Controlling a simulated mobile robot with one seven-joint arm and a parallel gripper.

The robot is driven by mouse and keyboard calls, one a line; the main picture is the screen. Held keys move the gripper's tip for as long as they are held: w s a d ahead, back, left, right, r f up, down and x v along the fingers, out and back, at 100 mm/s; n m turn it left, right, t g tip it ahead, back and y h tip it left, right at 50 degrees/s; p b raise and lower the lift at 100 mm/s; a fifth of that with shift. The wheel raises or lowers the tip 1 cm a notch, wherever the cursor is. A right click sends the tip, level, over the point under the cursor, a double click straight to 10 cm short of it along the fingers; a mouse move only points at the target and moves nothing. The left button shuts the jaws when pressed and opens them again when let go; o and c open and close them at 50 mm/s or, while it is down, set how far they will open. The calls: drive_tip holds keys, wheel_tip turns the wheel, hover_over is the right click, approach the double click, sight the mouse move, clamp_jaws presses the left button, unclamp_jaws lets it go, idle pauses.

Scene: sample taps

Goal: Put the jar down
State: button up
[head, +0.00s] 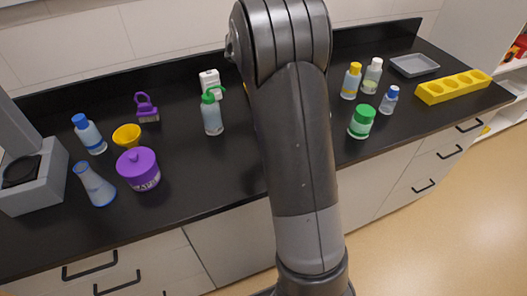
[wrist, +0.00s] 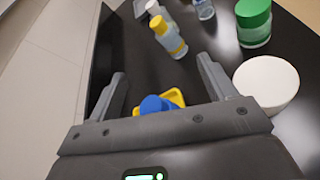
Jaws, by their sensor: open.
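Several jars stand on the black bench. One with a green lid (head: 361,122) is right of my arm; it also shows at the top right of the wrist view (wrist: 253,24). One with a purple lid (head: 138,172) stands at the left. A round white top (wrist: 268,84), perhaps a jar lid, is just outside my right finger in the wrist view; my arm mostly hides that spot in the head view. My gripper (wrist: 160,71) is open. A blue object (wrist: 154,104) and a yellow one (wrist: 176,97) show low between the fingers, partly hidden by the gripper body.
Beyond the fingers stands a yellow-capped bottle (wrist: 168,38). A yellow rack (head: 453,88) and a grey tray (head: 414,65) are at the right end. A green-topped wash bottle (head: 212,113) and a conical flask (head: 96,185) stand left. The front edge between purple and green jars looks clear.

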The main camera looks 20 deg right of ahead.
drive_tip(key=s+a+m+t+y, duration=0.2)
drive_tip(key=s+a+m+y, duration=0.5)
drive_tip(key=s+a, duration=0.6)
drive_tip(key=s+a+m+t+y, duration=0.3)
drive_tip(key=s+a+m+y, duration=0.4)
drive_tip(key=s+a, duration=0.6)
drive_tip(key=s, duration=0.6)
drive_tip(key=shift+s+r, duration=0.25)
